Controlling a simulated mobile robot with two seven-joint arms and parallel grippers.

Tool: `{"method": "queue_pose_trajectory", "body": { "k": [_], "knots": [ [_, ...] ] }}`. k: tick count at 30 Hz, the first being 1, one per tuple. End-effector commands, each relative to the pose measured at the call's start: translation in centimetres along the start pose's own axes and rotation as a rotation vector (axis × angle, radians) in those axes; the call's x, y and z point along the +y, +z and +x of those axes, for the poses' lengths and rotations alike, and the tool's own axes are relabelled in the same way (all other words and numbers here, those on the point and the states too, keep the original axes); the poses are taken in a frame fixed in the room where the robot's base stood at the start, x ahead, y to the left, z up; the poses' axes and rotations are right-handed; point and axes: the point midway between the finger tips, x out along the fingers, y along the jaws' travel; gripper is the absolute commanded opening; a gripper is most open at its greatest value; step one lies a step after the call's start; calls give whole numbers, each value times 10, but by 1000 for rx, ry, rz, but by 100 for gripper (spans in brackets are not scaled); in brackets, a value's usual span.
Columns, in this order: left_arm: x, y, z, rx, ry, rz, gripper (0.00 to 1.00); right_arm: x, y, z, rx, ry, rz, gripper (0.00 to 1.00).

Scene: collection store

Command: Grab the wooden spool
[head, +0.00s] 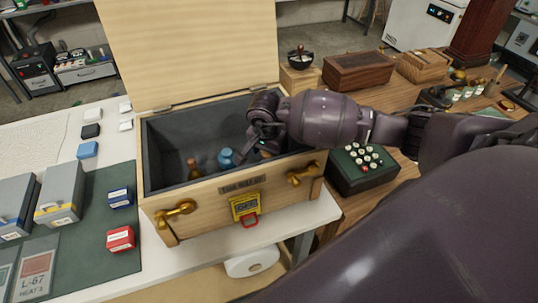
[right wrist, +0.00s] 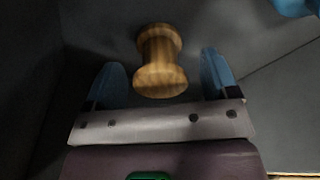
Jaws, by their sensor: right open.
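The wooden spool (right wrist: 160,62) shows in the right wrist view, light brown with flared ends and a narrower waist. It is inside the dark-lined wooden chest (head: 240,200), whose lid is open. My right gripper (right wrist: 161,78) is open, with one blue fingertip on each side of the spool's near end; I see gaps on both sides. In the head view my right gripper (head: 259,143) reaches down into the right part of the chest and hides most of what lies below it. My left gripper is not in view.
In the chest, a blue vessel (head: 227,159) stands left of my right gripper, and a small brown item (head: 194,169) lies further left. The chest walls surround the gripper. A dark green box with white round keys (head: 362,158) stands to the right.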

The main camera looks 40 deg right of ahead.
Motion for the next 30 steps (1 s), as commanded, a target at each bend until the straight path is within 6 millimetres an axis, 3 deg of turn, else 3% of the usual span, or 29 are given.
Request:
{"method": "queue_pose_trajectory", "body": {
  "k": [5,15,24,30],
  "knots": [
    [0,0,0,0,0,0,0,0,0,0,0,-1,0,79],
    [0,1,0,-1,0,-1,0,0,0,0,0,-1,0,26],
    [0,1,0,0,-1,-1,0,-1,-1,-3,1,-2,0,26],
    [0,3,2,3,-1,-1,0,-1,-5,-26,4,-5,-1,26]
  ]
}}
